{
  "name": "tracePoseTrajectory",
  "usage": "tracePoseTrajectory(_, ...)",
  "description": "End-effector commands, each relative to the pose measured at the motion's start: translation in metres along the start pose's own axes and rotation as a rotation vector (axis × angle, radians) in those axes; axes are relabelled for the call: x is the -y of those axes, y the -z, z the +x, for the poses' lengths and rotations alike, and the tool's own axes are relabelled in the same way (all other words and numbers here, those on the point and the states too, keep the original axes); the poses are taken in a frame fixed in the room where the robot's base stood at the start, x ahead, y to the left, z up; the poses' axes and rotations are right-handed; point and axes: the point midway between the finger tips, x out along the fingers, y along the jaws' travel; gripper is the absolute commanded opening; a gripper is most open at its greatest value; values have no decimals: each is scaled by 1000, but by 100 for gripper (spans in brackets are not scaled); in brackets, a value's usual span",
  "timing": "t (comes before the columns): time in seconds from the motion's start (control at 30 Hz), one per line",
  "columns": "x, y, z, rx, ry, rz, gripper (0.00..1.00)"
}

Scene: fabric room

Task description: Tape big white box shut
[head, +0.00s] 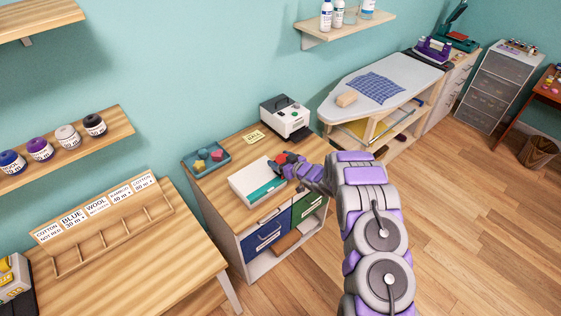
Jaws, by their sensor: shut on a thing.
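The big white box (250,182) lies on the wooden top of a low cabinet, with a teal area showing along its right front part. I cannot tell whether its lid is open or closed. My gripper (280,168) is at the box's right back corner, reached from the right. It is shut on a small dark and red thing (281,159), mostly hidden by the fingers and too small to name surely. I cannot tell whether this thing touches the box.
A blue tray (206,159) with colourful pieces, a yellow note (254,136) and a white-and-black machine (286,117) stand behind the box. The cabinet (229,209) has blue and green drawers. An ironing board (376,88) stands behind right. Floor (467,215) at right is clear.

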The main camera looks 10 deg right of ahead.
Motion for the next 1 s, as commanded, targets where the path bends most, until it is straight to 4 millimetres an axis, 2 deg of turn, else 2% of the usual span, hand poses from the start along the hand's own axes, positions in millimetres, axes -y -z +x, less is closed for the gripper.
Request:
tracePoseTrajectory(0.53,-1,50,-15,-3,-1,-2,40)
tracePoseTrajectory(1.0,-4,49,-13,-2,-11,0,40)
